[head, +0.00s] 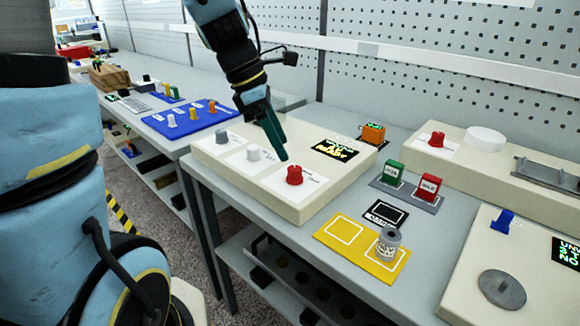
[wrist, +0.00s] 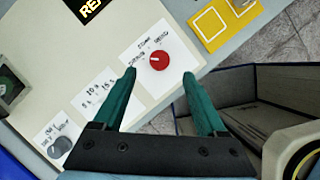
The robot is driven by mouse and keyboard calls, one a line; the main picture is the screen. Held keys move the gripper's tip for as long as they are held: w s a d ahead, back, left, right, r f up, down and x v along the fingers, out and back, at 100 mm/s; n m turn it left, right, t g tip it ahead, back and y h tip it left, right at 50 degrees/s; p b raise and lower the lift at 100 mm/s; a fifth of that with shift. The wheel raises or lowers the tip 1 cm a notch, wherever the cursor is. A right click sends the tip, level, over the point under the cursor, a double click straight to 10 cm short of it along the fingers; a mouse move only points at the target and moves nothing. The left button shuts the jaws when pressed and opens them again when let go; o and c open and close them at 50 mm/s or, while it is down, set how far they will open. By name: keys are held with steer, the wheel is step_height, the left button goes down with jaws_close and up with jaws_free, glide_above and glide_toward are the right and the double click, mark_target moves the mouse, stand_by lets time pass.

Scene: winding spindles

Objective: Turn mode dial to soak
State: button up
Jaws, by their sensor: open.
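A cream control box with a slanted top (head: 250,150) carries three dials on white label cards. The red dial (head: 295,174) is at the right, the white dial (head: 253,153) in the middle and the grey dial (head: 221,136) at the left. The red dial also shows in the wrist view (wrist: 160,61) with a pale pointer mark; its small labels are too blurred to read surely. My gripper (head: 283,158) is open and empty, just above the red dial. In the wrist view its fingertips (wrist: 159,74) lie either side of the dial, apart from it. The white dial is hidden there.
A dark display (head: 337,149) sits on the box. Green (head: 394,172) and red (head: 429,187) blocks, a yellow mat (head: 338,233) and a can (head: 388,243) stand right of it. Another box with a red knob (head: 437,139) stands behind. A blue board (head: 188,119) lies left.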

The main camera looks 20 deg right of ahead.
mark_target(294, 168)
steer(key=x, duration=0.7)
steer(key=shift+r, duration=0.1)
jaws_close()
stand_by(0.4)
